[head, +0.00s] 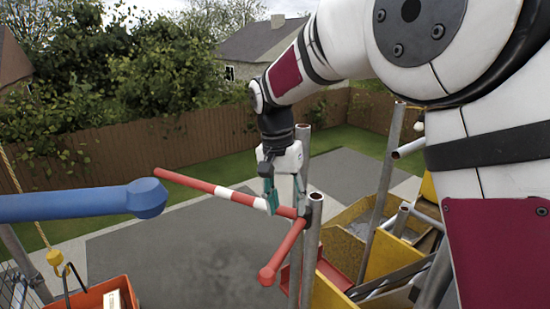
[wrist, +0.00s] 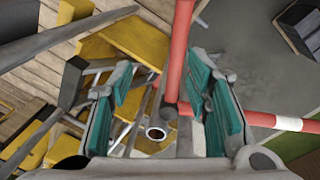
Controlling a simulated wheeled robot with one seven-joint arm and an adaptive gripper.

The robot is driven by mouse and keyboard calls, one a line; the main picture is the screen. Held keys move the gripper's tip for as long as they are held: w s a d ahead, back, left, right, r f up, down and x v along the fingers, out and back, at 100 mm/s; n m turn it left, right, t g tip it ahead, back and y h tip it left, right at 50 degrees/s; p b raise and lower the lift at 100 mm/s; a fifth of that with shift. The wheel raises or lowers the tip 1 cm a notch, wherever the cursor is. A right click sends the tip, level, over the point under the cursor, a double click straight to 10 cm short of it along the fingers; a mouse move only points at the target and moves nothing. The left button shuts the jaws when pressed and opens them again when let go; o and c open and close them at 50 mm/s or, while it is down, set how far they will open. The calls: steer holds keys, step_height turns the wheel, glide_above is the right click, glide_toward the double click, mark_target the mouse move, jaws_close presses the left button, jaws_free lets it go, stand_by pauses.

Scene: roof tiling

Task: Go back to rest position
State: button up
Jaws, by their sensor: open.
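My gripper (head: 272,200) points down at the end of my arm in the head view, close above the red and white rails and the top of a grey scaffold pole (head: 313,225). In the wrist view my gripper (wrist: 168,100) shows two teal-padded fingers spread apart with nothing held between them. The open end of a grey pole (wrist: 156,132) and a red rail (wrist: 178,50) show between and beyond the fingers. I cannot tell whether a finger touches the rail.
A red and white rail (head: 222,192) runs left from the pole top. A blue bar (head: 80,204) crosses the left side. An orange crate (head: 92,297) is at lower left. Yellow boards (head: 385,245) and upright poles (head: 385,165) crowd the right. Open air lies above the paving on the left.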

steer(key=s+d+r+n+t+y, duration=0.2)
steer(key=s+d+r+t, duration=0.1)
steer(key=s+d+r, duration=0.8)
steer(key=s+d+f+n+t, duration=0.1)
steer(key=s+d, duration=0.2)
steer(key=s, duration=0.4)
steer(key=s+d+f+n+t, duration=0.1)
steer(key=s+d+f, duration=0.1)
steer(key=s, duration=0.6)
steer(key=shift+s+d+f+t, duration=0.15)
steer(key=shift+d+t, duration=0.25)
steer(key=shift+d, duration=0.05)
